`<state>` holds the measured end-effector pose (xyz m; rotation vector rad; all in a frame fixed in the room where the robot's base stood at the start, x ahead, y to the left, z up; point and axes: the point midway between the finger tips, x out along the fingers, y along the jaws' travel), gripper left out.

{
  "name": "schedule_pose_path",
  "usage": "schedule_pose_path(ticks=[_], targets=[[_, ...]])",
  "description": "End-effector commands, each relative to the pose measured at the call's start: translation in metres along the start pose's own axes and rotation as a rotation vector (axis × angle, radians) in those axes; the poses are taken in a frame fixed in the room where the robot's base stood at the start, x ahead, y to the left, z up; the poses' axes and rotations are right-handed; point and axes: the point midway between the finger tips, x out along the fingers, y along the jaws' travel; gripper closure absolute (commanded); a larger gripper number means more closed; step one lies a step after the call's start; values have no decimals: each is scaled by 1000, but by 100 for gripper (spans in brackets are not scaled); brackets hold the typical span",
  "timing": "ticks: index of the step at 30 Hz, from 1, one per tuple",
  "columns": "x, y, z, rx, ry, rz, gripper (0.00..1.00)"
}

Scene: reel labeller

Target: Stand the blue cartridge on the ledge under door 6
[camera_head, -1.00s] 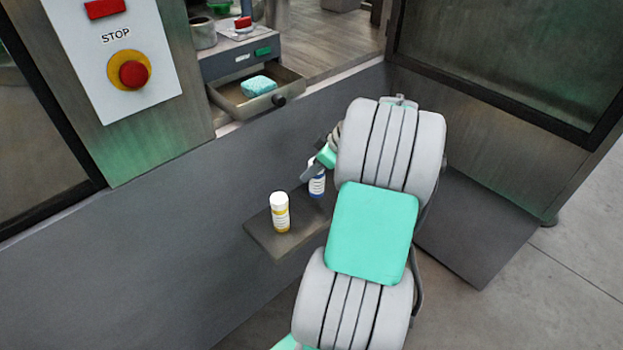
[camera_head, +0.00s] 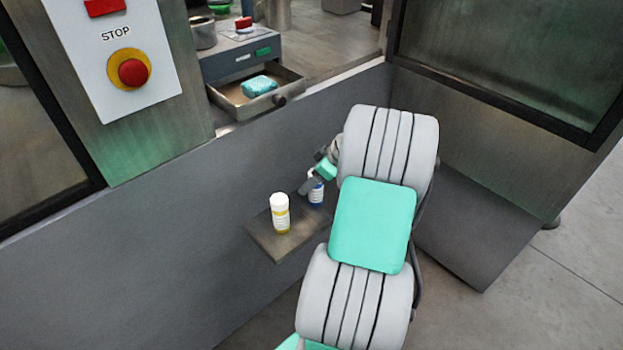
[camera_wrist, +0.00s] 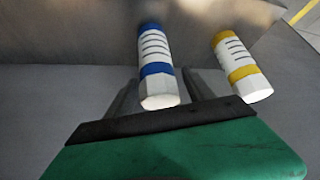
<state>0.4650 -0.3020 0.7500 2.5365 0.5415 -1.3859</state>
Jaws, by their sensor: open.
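The blue cartridge (camera_head: 316,196) is white with blue bands and stands upright on the grey ledge (camera_head: 272,243). My gripper (camera_head: 310,184) is at its upper part and hides its top in the head view. In the wrist view the blue cartridge (camera_wrist: 156,62) lies between my two open fingers (camera_wrist: 160,88), one on each side. I cannot tell whether either finger touches it. No door number is readable, so I cannot tell which door is 6.
A yellow-banded white cartridge (camera_head: 280,213) stands on the same ledge, left of the blue one, close to my gripper. Above are an open drawer (camera_head: 240,110) holding a teal item (camera_head: 259,86) and a red stop button (camera_head: 132,72). My arm covers the ledge's right side.

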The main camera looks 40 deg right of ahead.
Motion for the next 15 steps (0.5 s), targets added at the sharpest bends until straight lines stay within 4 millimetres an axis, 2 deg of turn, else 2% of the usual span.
schedule_pose_path(ticks=[5, 8, 11, 15], targets=[[-2, 0, -1, 0, 0, 0, 39], [-10, 1, -2, 0, 1, 2, 39], [-30, 1, -2, 2, 0, 4, 39], [-68, 1, -2, 1, 0, 5, 39]])
